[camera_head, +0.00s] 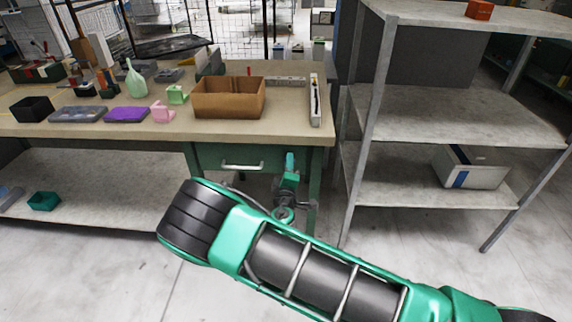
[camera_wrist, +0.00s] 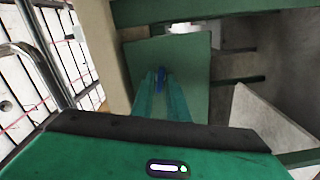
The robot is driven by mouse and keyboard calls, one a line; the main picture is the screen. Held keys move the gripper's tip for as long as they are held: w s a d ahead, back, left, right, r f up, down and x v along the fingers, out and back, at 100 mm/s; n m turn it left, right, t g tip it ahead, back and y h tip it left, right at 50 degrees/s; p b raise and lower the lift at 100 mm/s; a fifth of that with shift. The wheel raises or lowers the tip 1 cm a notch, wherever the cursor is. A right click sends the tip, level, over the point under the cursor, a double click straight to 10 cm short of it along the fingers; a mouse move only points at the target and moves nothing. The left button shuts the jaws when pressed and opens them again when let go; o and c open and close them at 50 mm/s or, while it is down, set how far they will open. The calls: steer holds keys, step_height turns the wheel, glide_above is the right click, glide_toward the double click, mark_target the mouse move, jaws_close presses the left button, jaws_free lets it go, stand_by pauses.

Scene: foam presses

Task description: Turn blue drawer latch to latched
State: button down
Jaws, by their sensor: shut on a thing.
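The blue drawer latch (camera_wrist: 160,74) shows in the wrist view as a small upright blue piece on a green panel (camera_wrist: 192,62). My gripper (camera_wrist: 160,86) has its two teal fingers close together on the latch, with the blue piece between their tips. The fingers hide part of the latch, so I cannot tell its exact angle. In the head view, the green drawer (camera_head: 226,158) with a pale bar handle (camera_head: 242,166) is under the workbench top and looks closed. My wrist is at the right end of the bench there, and the latch cannot be made out.
The workbench (camera_head: 290,128) carries a cardboard box (camera_head: 229,98), a purple tray (camera_head: 127,114) and several small items. A grey shelf rack (camera_head: 455,110) stands close on the right, with a white bin (camera_head: 470,168). The floor in front is clear.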

steer(key=shift+s+a+f+n, duration=0.1)
steer(key=shift+a+n, duration=0.05)
steer(key=shift+n, duration=0.65)
steer(key=shift+a+f+n, duration=0.1)
steer(key=shift+a+n, duration=0.05)
steer(key=shift+n, duration=0.65)
steer(key=c, duration=1.9)
jaws_free()
steer(key=shift+o, duration=0.2)
steer(key=shift+d, duration=0.1)
steer(key=s, duration=1)
steer(key=shift+s, duration=0.35)
